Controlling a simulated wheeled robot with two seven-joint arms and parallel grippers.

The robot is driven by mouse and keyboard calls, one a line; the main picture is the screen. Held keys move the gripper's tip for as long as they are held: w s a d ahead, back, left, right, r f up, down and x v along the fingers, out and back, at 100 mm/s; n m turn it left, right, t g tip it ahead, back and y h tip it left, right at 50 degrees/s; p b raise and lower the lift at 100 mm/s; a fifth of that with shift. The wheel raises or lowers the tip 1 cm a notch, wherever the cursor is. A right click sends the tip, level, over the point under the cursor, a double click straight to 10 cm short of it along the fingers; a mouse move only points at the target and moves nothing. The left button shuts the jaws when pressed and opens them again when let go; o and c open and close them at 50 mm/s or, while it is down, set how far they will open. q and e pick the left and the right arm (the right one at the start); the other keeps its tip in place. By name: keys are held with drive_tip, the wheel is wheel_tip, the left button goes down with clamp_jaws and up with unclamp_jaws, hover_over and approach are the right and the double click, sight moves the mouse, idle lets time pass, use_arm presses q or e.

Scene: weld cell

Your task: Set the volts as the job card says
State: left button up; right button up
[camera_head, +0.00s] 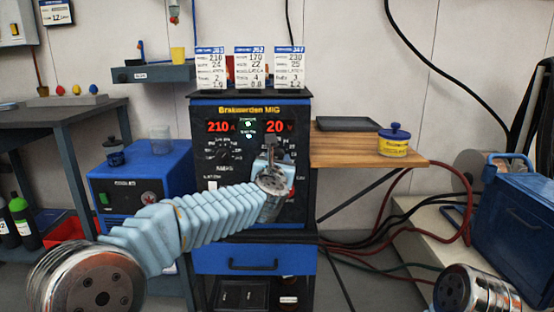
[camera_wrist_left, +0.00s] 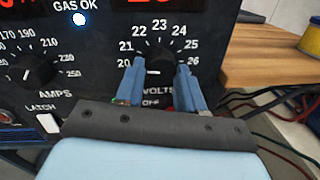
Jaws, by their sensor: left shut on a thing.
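The welder (camera_head: 253,110), marked Brakuserden MIG, shows 210 A and 20 V on its red displays (camera_head: 281,126). In the left wrist view the volts dial (camera_wrist_left: 159,25) has numbers from 20 to 26 around its knob (camera_wrist_left: 158,66). My left gripper (camera_head: 270,152) is at this dial, with its two blue fingers (camera_wrist_left: 160,80) closed on the knob's sides. The knob's pointer is mostly hidden. Three job cards stand on top: the left card (camera_head: 210,70) seems to read 210 and 24, the middle card (camera_head: 250,68) 170 and 22, the right card (camera_head: 290,68) 230 and 25.
The amps knob (camera_wrist_left: 38,73) and latch switch (camera_wrist_left: 48,123) lie left of the volts dial. A wooden shelf (camera_head: 345,150) with a dark tray (camera_head: 347,124) and a blue-lidded yellow pot (camera_head: 394,141) juts out right of the welder. Red and black cables hang below it.

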use_arm(q)
drive_tip(key=m+p, duration=0.2)
drive_tip(key=m, duration=0.2)
drive_tip(key=shift+r+p, duration=0.25)
drive_tip(key=shift+p, duration=0.15)
drive_tip(key=m+p, duration=0.2)
drive_tip(key=m, duration=0.1)
drive_tip(key=shift+m+g+p, duration=0.3)
drive_tip(key=shift+m, duration=0.1)
drive_tip(key=m+y+p, duration=0.1)
drive_tip(key=m+p, duration=0.2)
drive_tip(key=m, duration=0.1)
drive_tip(key=shift+d+r, duration=0.1)
drive_tip(key=m+p, duration=0.3)
drive_tip(key=m, duration=0.1)
drive_tip(key=shift+d+y+p, duration=0.1)
drive_tip(key=shift+y+p, duration=0.2)
drive_tip(key=shift+p, duration=0.05)
drive_tip(key=m+p, duration=0.2)
drive_tip(key=m, duration=0.1)
drive_tip(key=shift+m+y, duration=0.3)
drive_tip(key=shift+m, duration=0.1)
drive_tip(key=shift+m+p, duration=0.45)
drive_tip(key=shift+m, duration=0.15)
drive_tip(key=shift+f, duration=0.2)
drive_tip(key=o, duration=1)
drive_tip(key=shift+r, duration=0.1)
